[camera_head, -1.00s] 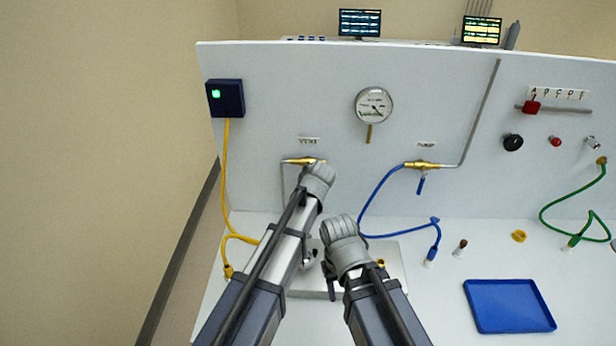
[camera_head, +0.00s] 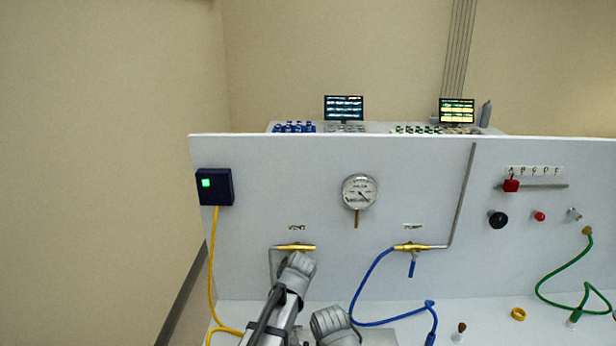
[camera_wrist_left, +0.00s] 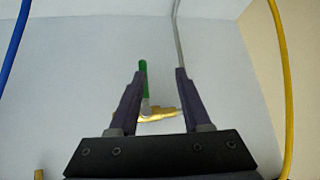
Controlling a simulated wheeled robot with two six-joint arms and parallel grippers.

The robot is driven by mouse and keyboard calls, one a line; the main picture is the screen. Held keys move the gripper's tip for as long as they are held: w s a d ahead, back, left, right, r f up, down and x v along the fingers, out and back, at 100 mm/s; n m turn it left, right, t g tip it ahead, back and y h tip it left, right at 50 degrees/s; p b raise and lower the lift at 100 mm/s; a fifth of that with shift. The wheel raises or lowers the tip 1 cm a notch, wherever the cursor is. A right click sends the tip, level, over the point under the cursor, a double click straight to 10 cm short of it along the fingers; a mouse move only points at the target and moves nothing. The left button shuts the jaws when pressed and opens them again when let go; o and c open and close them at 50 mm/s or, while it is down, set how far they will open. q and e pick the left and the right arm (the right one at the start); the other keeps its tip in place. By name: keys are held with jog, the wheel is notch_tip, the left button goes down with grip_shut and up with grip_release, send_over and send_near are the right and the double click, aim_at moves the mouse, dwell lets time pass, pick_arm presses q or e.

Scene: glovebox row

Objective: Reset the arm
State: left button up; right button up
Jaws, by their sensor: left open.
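My left gripper (camera_head: 297,266) is at the panel just below the brass valve (camera_head: 296,247) under the VENT label; its fingers are hidden there. In the left wrist view my left gripper (camera_wrist_left: 160,74) is open, its two fingers spread toward the panel. The valve's green-tipped lever (camera_wrist_left: 143,76) shows between the fingers, close to the left one; I cannot tell whether they touch. The brass valve body (camera_wrist_left: 160,116) also shows between the fingers. My right gripper (camera_head: 334,322) is low at the bottom of the head view, its fingers hidden.
A yellow cable (camera_head: 213,270) hangs from a dark box (camera_head: 214,187) with a green light at left. A blue hose (camera_head: 368,278) runs from the PUMP valve (camera_head: 412,247) to the right of my grippers. A round gauge (camera_head: 360,191) is above.

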pick_arm(q)
jog(key=s+a+f+m+g+h, duration=0.15)
jog(key=s+a, duration=0.25)
jog(key=s, duration=0.4)
jog(key=s+a+f+g, duration=0.2)
jog(key=s+a+g, duration=0.1)
jog(key=s, duration=0.6)
jog(key=s+a+f+m+g+h, duration=0.1)
jog(key=s+a+f+g, duration=0.2)
jog(key=s, duration=0.5)
jog(key=s+d+f+m+b, duration=0.1)
jog(key=s+d+b, duration=0.1)
jog(key=d, duration=0.3)
jog(key=s+d+f+m+y+b, duration=0.1)
jog(key=s+d+f+m+b, duration=0.1)
jog(key=d, duration=0.3)
jog(key=shift+s+f+g+b, duration=0.35)
jog(key=shift+s+b, duration=0.15)
jog(key=shift+s, duration=0.1)
